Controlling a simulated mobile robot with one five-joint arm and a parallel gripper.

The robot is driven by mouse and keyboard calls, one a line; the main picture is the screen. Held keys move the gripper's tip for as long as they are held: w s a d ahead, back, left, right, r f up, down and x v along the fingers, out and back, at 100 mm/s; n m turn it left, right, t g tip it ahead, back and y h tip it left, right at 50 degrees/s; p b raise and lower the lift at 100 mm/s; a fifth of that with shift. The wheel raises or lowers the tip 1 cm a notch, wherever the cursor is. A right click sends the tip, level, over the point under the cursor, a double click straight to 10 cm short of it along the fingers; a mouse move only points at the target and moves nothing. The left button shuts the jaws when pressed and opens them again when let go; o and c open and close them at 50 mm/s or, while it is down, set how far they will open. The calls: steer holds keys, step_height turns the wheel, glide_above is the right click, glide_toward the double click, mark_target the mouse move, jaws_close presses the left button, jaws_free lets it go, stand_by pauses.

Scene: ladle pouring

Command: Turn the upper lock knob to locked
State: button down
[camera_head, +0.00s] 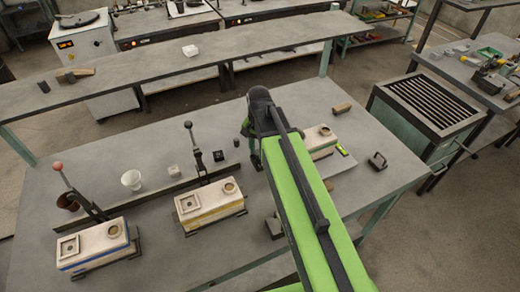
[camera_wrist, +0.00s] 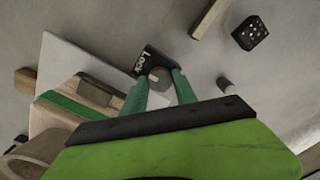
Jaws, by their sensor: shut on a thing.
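The lock knob (camera_wrist: 160,75) is a small round grey knob beside a black plate (camera_wrist: 143,62) marked "Lock" in the wrist view. My gripper (camera_wrist: 160,83) has its two green fingers on either side of the knob and is shut on it. Much of the knob is hidden between the fingers, and I cannot tell which way it is turned. In the head view my green arm reaches over the table, and the knob and fingertips are hidden behind it.
A pale mould box with a green stripe (camera_wrist: 65,108) lies close on the left in the wrist view. A black cube (camera_wrist: 250,33) and a small cylinder (camera_wrist: 224,85) stand to the right. Two more mould boxes (camera_head: 210,207) (camera_head: 98,249) and two upright levers occupy the table's left side.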

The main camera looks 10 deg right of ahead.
steer(key=shift+w, duration=0.1)
stand_by(0.3)
steer(key=c, duration=1)
jaws_free()
steer(key=shift+o, duration=0.2)
steer(key=shift+r, duration=0.1)
step_height(320, 180, up, 17)
steer(key=p, duration=1.7)
steer(key=shift+r, duration=0.15)
